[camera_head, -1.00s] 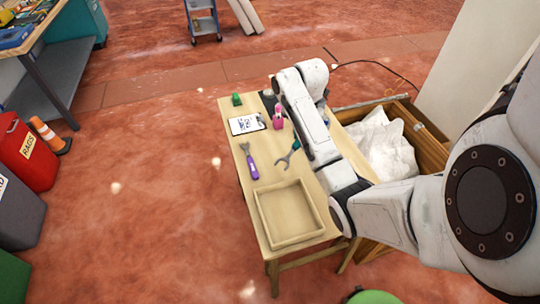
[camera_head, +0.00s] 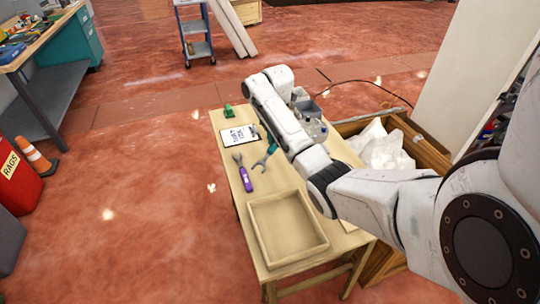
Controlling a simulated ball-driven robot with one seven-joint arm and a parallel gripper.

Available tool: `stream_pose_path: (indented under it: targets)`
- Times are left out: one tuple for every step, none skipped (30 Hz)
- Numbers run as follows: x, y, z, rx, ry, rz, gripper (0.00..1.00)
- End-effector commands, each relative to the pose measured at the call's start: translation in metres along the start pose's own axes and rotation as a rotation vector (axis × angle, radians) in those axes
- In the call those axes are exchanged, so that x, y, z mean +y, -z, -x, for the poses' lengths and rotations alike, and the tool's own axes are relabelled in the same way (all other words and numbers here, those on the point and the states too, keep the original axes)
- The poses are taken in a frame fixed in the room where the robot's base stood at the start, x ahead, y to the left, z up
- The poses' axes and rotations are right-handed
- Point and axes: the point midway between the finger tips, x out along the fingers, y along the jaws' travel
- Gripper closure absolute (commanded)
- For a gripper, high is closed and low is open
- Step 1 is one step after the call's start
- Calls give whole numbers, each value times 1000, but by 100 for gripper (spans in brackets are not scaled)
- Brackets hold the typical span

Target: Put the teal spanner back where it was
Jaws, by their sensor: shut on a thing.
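The teal spanner (camera_head: 267,156) shows at the left edge of my forearm, its grey open jaw pointing down-left and its teal handle running up behind the arm. It moves along with my arm, so my gripper is shut on it.
An empty wooden tray (camera_head: 255,237) sits at the table's near end. A clipboard (camera_head: 238,136) and a small green object (camera_head: 228,111) lie toward the far end. A wooden crate with white bags (camera_head: 386,147) stands right of the table.

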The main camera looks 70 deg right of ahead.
Motion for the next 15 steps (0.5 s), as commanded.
stream_pose_path:
  targets:
    - [7, -2, -5, -1, 2, 1, 100]
    - [9, -2, -9, -1, 2, 1, 100]
    - [13, -3, -13, -1, 1, 0, 100]
    - [15, -3, -15, -1, 1, 0, 100]
    - [17, -4, -17, -1, 0, 0, 100]
    - [19, -4, -19, -2, -1, -1, 100]
    - [20, -4, -20, -2, 0, -1, 100]
    - [20, -5, -21, -2, 0, -1, 100]
    - [21, -5, -23, -2, 0, -1, 100]
    - [22, -5, -24, -2, -1, -1, 100]
    - [23, -5, -25, -2, -1, -1, 100]
    - [25, -5, -28, -2, 0, -1, 100]
    - [25, -5, -32, 0, 2, -1, 100]
    - [24, -5, -36, 0, 2, -1, 100]
    - [24, -5, -42, 0, 2, -1, 100]
